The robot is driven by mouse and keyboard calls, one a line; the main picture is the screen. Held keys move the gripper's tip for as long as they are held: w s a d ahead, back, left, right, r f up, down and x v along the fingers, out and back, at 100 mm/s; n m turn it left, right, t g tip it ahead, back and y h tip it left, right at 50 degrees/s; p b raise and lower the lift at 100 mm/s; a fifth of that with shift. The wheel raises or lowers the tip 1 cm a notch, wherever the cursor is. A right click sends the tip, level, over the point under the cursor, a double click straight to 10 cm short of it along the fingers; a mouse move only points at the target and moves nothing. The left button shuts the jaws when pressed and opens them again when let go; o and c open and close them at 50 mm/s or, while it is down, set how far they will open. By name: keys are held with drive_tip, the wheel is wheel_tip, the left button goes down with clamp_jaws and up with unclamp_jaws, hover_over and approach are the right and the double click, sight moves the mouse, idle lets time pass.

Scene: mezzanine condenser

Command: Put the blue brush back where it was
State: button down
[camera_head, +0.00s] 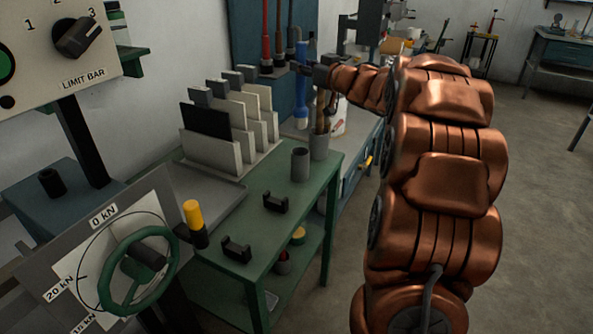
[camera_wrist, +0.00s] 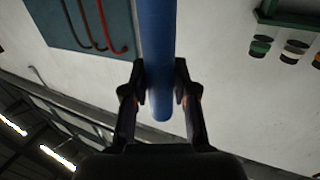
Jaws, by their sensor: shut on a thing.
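The blue brush (camera_head: 301,109) hangs roughly upright in the head view, in front of the blue board and above the far end of the green bench. My gripper (camera_head: 305,70) is shut around its shaft. In the wrist view the brush's blue shaft (camera_wrist: 161,40) runs between both fingers of my gripper (camera_wrist: 160,78). Long tools with red and dark shafts (camera_head: 266,35) stand in a dark holder (camera_head: 268,71) on the board, just left of the brush. Whether the brush touches the holder cannot be told.
Upright plates (camera_head: 212,153) stand in a rack to the left. Open floor (camera_head: 540,200) lies to the right.

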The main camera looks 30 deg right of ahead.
sight(302, 127)
wheel_tip(302, 127, down, 18)
drive_tip(key=shift+a+b, duration=0.1)
drive_tip(key=shift+b, duration=0.2)
idle(0.3)
drive_tip(key=shift+f, duration=0.1)
drive_tip(key=c, duration=0.9)
unclamp_jaws()
drive_tip(key=s, duration=0.4)
drive_tip(key=s+d+b, duration=0.1)
drive_tip(key=s, duration=0.6)
drive_tip(key=shift+s+d, duration=0.4)
